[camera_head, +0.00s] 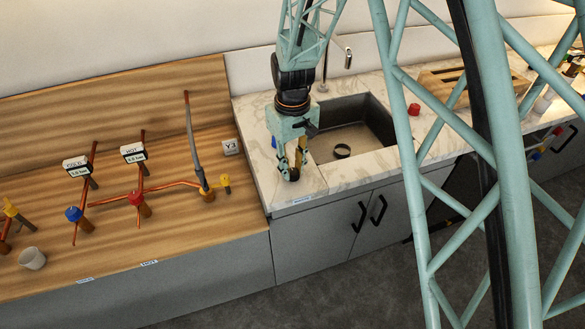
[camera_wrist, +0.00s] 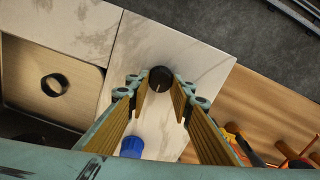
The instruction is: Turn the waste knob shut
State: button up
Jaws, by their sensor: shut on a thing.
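A dark round knob (camera_head: 294,175) stands on the marble counter near its front left corner, below my gripper (camera_head: 291,167). In the wrist view the black knob (camera_wrist: 161,79) shows a thin light line on its top and sits between the fingertips of my gripper (camera_wrist: 160,90). The fingers are shut on it, one on each side. A small label (camera_head: 301,200) is on the counter's front edge below the knob; its text is too small to read. My fingers hide part of the knob in the head view.
The sink (camera_head: 352,130), with a dark ring on its floor, is right of my gripper. A blue knob (camera_head: 273,142) stands behind my gripper, and a red knob (camera_head: 414,109) right of the sink. Copper pipes with a red valve (camera_head: 136,198) and a yellow valve (camera_head: 226,180) occupy the wooden bench.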

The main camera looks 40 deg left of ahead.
aim_at(293, 170)
jog(key=o, duration=0.9)
jog(key=shift+r, duration=0.15)
jog(key=shift+r, duration=5.85)
